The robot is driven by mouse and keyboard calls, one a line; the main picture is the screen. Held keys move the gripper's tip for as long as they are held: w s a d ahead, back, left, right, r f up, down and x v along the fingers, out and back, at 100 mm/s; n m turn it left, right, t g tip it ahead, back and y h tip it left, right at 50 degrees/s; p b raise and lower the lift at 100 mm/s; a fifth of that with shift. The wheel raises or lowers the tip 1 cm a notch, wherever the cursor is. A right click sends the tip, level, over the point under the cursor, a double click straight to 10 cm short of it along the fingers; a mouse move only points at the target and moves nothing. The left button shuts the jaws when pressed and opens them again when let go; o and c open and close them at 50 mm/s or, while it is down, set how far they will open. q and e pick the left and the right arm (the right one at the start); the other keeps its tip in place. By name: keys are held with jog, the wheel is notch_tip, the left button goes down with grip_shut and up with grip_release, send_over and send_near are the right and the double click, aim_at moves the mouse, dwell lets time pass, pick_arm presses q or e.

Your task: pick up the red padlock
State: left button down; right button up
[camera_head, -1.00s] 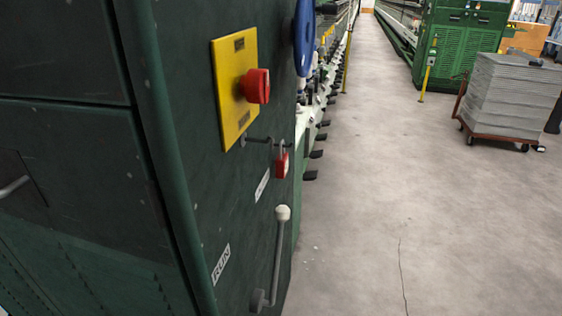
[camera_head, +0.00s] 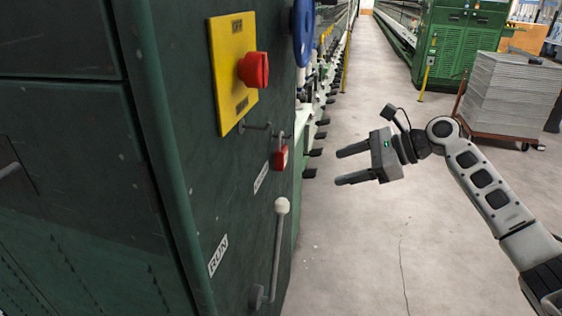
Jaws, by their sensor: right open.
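The red padlock (camera_head: 281,158) hangs by its grey shackle from a short grey peg (camera_head: 257,127) on the side of the dark green machine cabinet. It sits below and right of the yellow plate (camera_head: 233,80) with its red knob. My right gripper (camera_head: 338,165) is to the right of the padlock, apart from it. Its two fingers are spread, point left toward the cabinet and hold nothing. My left gripper does not show.
A lever with a white knob (camera_head: 281,205) stands out from the cabinet below the padlock. A blue wheel (camera_head: 303,35) is above it. A cart of stacked grey sheets (camera_head: 512,95) stands at the back right. The aisle floor (camera_head: 350,245) is clear.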

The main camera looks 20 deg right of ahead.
jog(key=m+y, duration=0.1)
jog(key=m, duration=0.1)
send_near(286, 150)
jog(key=shift+x, duration=4.4)
jog(key=shift+c, duration=0.3)
jog(key=c, duration=1)
